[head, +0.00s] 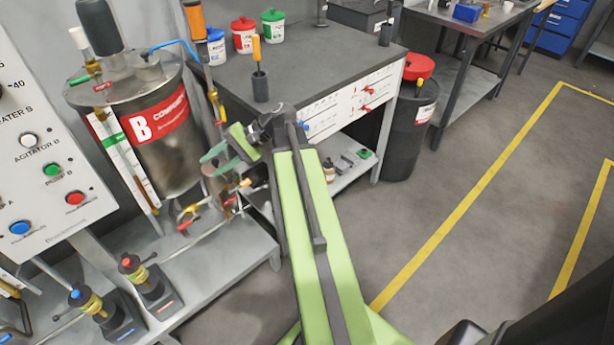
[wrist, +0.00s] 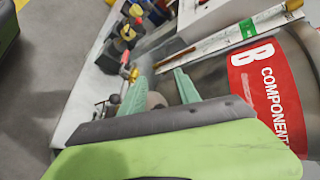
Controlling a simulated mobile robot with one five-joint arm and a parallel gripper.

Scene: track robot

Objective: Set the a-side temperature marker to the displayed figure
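I cannot make out the a-side temperature marker or a displayed figure in either view. The grey control panel (head: 50,170) is cut off at the left edge; a scale mark reading 40 and b-side labels show on it. The steel B component tank (head: 165,150) has a white gauge strip (head: 130,165) with a green band; the strip also shows in the wrist view (wrist: 215,38). My gripper (head: 209,161) is in front of the tank's lower right side. In the wrist view its two teal fingers (wrist: 158,90) stand apart, with no held object visible.
A bench (head: 330,60) with several tubs and tools stands behind my arm. Two small pumps (head: 150,285) sit on the low shelf at lower left. Valves and pipes (head: 190,215) lie under the tank.

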